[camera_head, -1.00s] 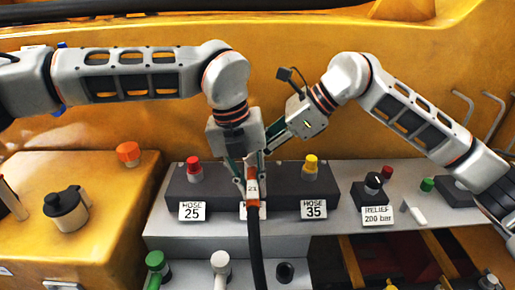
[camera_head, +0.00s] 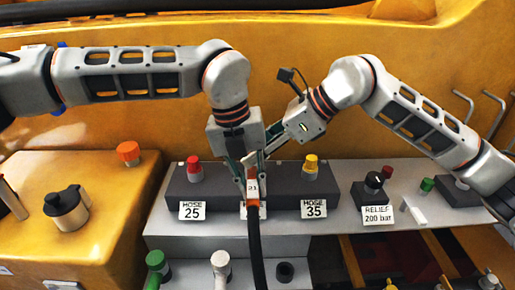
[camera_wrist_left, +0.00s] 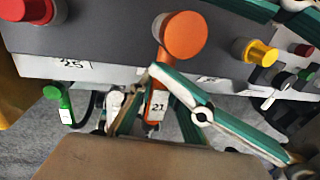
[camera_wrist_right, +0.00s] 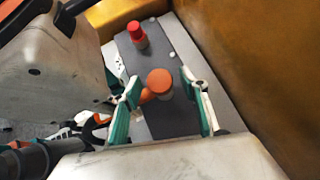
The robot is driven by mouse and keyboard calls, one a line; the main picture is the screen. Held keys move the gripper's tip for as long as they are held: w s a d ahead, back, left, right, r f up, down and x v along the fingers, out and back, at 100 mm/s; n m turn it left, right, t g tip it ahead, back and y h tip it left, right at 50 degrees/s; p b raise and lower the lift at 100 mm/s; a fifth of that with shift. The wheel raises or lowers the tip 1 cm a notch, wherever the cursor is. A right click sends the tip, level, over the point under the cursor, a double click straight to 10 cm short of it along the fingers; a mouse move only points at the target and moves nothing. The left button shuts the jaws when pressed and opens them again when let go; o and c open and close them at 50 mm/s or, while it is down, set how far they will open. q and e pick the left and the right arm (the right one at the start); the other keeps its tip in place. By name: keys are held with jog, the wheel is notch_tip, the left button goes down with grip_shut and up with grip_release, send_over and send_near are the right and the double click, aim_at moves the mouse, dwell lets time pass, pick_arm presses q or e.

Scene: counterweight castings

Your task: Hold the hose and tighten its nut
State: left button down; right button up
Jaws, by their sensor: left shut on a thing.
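The black hose (camera_head: 254,240) hangs down the front of the block, with an orange end sleeve (camera_head: 252,190) labelled 21. My left gripper (camera_head: 250,182) is shut on that sleeve; the sleeve shows between its fingers in the left wrist view (camera_wrist_left: 157,105). A round orange nut (camera_wrist_left: 184,36) sits at the top of the sleeve, against the dark block. In the right wrist view the nut (camera_wrist_right: 160,80) lies between the spread fingers of my right gripper (camera_wrist_right: 160,88), with gaps visible at the sides. In the head view the grippers hide the nut.
The dark block (camera_head: 225,200) carries a red-capped port (camera_head: 194,168) by label 25 and a yellow-capped port (camera_head: 311,168) by label 35. The relief knob (camera_head: 373,183) stands to the right. An orange-capped post (camera_head: 128,153) and a dark-lidded pot (camera_head: 66,208) stand left.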

jog(key=v, duration=1.2)
dwell(0.3)
pick_arm(q)
jog(key=c, duration=1.8)
grip_release()
